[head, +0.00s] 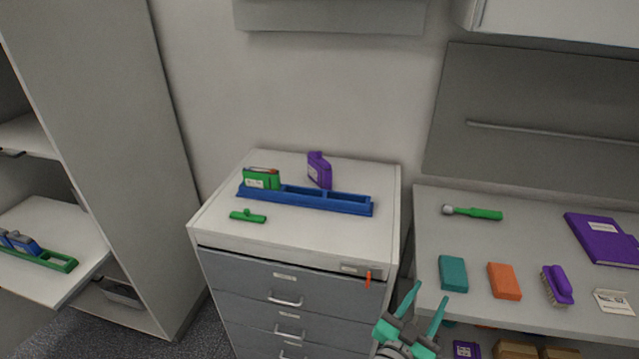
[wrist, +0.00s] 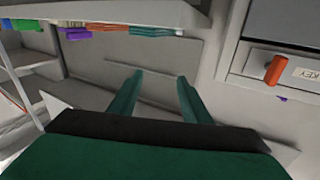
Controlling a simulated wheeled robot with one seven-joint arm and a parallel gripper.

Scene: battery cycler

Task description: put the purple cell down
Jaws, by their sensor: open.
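A green cell (head: 262,179) stands at the rack's left end; the rack's other visible slots look empty. My gripper (head: 428,295) is open and empty, in front of the cabinet's right side and well away from the purple cell. Its two teal fingers also show spread apart in the wrist view (wrist: 160,76), with nothing between them.
A small green piece (head: 248,216) lies in front of the rack on the cabinet top (head: 290,240). An orange-tagged key (head: 368,279) sticks out of the cabinet front. The bench at right holds teal and orange blocks, a purple brush (head: 558,286) and a purple binder (head: 602,239).

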